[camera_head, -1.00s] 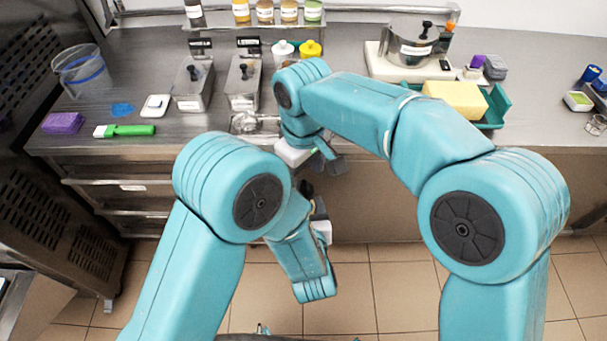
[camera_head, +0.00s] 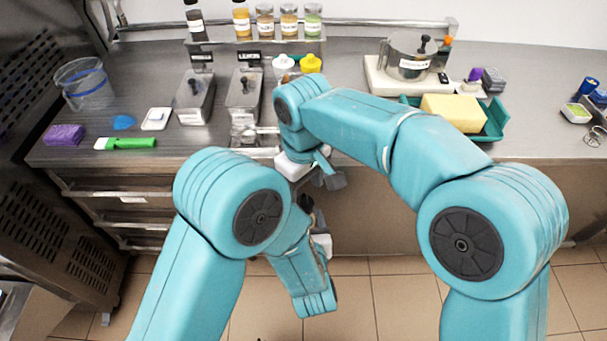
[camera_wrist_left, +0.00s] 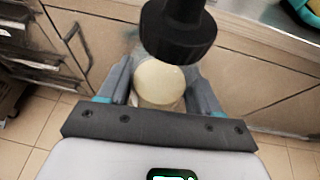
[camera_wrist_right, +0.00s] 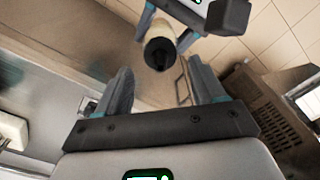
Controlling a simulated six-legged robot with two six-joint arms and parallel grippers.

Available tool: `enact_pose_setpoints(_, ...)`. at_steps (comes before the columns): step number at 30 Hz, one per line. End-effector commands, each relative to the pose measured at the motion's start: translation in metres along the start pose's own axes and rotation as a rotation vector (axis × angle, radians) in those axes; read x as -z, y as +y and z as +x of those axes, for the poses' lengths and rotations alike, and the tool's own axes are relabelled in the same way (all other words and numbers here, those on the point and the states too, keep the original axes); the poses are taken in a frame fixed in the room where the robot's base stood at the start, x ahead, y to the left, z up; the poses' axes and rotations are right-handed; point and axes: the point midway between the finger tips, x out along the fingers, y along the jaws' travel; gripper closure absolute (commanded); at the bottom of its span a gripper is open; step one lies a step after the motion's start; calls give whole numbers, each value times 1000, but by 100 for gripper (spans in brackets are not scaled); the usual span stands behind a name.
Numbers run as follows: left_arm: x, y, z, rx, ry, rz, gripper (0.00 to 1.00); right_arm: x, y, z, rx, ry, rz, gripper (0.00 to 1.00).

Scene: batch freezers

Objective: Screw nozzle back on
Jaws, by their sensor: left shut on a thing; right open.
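My left gripper (camera_wrist_left: 158,88) is shut on a cream bottle (camera_wrist_left: 158,80), which also shows in the right wrist view (camera_wrist_right: 162,30). A black ridged nozzle (camera_wrist_left: 178,32) is at the bottle's end; I cannot tell whether it is screwed tight or loose. In the head view, the dark nozzle (camera_head: 305,202) shows partly behind my left arm, and the bottle is mostly hidden. My right gripper (camera_wrist_right: 162,85) is open and empty, its fingers pointing toward the nozzle end but apart from it. It also shows in the head view (camera_head: 328,172), above the left gripper.
The steel counter (camera_head: 90,155) lies beyond both arms.

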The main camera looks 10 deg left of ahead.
Motion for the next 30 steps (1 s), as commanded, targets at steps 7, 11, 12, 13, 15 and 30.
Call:
enact_pose_setpoints(7,0,0,0,0,-1,0,100,0,0,34,1,-2,1,31)
enact_pose_setpoints(11,0,0,0,0,-1,-1,100,0,0,42,0,0,1,31)
enact_pose_setpoints(12,0,0,0,0,-1,0,100,0,0,43,0,0,1,31)
enact_pose_setpoints(13,0,0,0,0,-1,0,100,0,0,44,0,0,1,31)
enact_pose_setpoints(15,0,0,0,0,-1,0,100,0,0,44,0,0,1,31)
enact_pose_setpoints(30,0,0,0,0,-1,-1,100,0,0,44,0,1,1,90)
